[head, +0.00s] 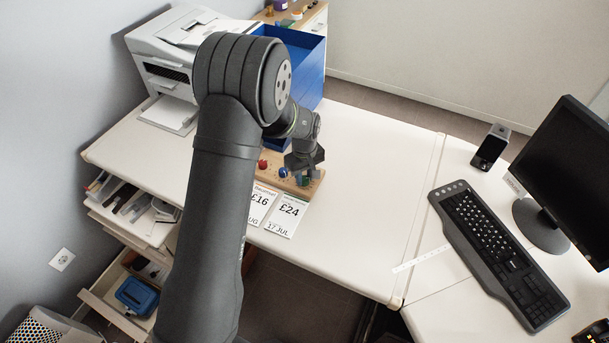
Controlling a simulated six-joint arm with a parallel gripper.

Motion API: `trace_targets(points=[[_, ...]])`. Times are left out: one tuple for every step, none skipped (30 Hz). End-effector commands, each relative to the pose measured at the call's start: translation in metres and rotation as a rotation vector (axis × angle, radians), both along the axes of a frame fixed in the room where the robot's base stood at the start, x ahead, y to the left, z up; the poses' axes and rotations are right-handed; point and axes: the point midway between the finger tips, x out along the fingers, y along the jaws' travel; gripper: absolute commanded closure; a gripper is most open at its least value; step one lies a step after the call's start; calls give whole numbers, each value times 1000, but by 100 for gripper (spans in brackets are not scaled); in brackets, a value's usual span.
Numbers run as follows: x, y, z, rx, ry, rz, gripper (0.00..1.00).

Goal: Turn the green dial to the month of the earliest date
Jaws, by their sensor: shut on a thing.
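A wooden board (273,176) on the white desk carries a red dial (262,164), a blue dial (283,173) and the green dial (303,181) at its right end. My gripper (303,174) points down over the right end of the board and is shut on the green dial, mostly covering it. The dial's setting cannot be read. Anything further left is hidden.
A blue bin (311,74) stands behind my arm, with a white printer (170,60) at the back left. A keyboard (497,245), monitor (569,165) and speaker (491,147) stand on the right. The desk between board and keyboard is clear.

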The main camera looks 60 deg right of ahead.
Motion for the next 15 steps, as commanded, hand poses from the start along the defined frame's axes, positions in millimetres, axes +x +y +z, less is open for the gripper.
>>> trace_targets(points=[[0,0,1,-1,0,0,97],[0,0,1,-1,0,-1,97],[0,0,1,-1,0,-1,97],[0,0,1,-1,0,-1,97],[0,0,1,-1,0,-1,97],[0,0,1,-1,0,-1,70],[0,0,1,-1,0,-1,64],[0,0,0,-1,0,-1,58],[0,0,0,-1,0,-1,51],[0,0,0,-1,1,-1,51],[0,0,0,-1,1,-1,51],[0,0,0,0,0,-1,51],[0,0,0,0,0,-1,51],[0,0,0,0,0,-2,51],[0,0,0,0,0,-2,51]])
